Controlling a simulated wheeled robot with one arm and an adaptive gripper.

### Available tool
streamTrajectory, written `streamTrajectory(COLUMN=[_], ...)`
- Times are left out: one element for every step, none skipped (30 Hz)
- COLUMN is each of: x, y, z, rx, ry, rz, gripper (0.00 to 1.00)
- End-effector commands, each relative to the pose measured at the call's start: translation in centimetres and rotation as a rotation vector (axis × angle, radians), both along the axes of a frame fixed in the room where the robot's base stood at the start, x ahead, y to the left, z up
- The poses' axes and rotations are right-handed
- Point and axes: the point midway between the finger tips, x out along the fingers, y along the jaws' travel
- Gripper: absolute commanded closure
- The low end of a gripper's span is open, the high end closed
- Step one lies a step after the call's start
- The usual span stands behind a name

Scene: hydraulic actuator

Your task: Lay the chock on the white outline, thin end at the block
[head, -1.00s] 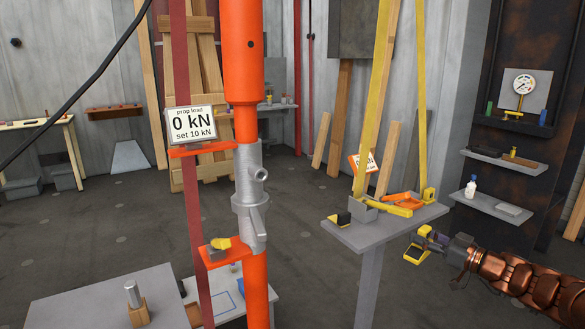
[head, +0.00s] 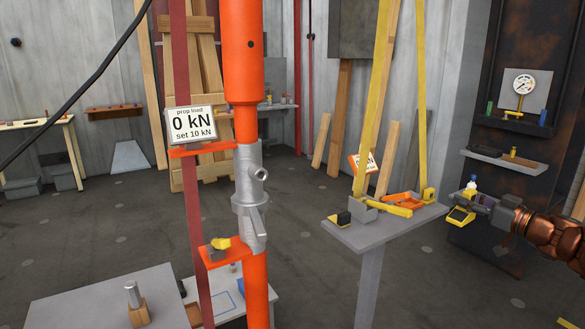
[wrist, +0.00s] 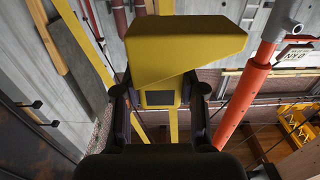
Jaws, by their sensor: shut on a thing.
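My gripper (head: 474,204) is to the right of the grey table (head: 372,236), apart from it. In the wrist view my gripper (wrist: 160,98) is shut on a yellow chock (wrist: 183,50) with a slanted outline. The held chock also shows in the head view, yellow with a dark face (head: 460,216), in the air. A grey block (head: 363,209) stands on the table at the foot of the yellow props (head: 376,110). A second yellow and black chock (head: 340,219) sits at the table's left edge. I cannot make out a white outline on the table.
The orange post (head: 256,190) rises left of the table. The floor between is clear.

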Motion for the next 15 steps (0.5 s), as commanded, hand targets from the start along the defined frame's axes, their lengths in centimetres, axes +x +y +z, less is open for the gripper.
streamTrajectory(x=[-0.02, -0.03, -0.04, -0.05, -0.05, -0.05, -0.06, -0.06, -0.06, -0.06, -0.06, -0.06, -0.06, -0.05, -0.05], y=[-0.26, -0.35, -0.46, -0.53, -0.58, -0.61, -0.63, -0.64, -0.64, -0.64, -0.64, -0.64, -0.63, -0.63, -0.61], z=[0.32, 0.47, 0.63, 0.72, 0.78, 0.84, 0.87, 0.88, 0.89, 0.89, 0.88, 0.87, 0.87, 0.86, 0.85], rx=[-0.001, -0.001, -0.002, -0.002, -0.002, -0.002, -0.001, -0.001, -0.001, -0.001, -0.001, -0.001, -0.001, -0.001, 0.0], ry=[-0.001, -0.001, 0.0, 0.0, 0.0, 0.0, -0.001, -0.001, -0.001, -0.001, -0.001, -0.001, -0.001, -0.001, 0.0], rz=[-0.004, -0.005, -0.007, -0.008, -0.008, -0.009, -0.009, -0.009, -0.009, -0.009, -0.009, -0.009, -0.009, -0.009, -0.009], gripper=[1.0, 1.0, 1.0, 1.0, 1.0, 1.0, 1.0, 1.0, 1.0, 1.0, 1.0, 1.0, 1.0, 1.0, 1.0])
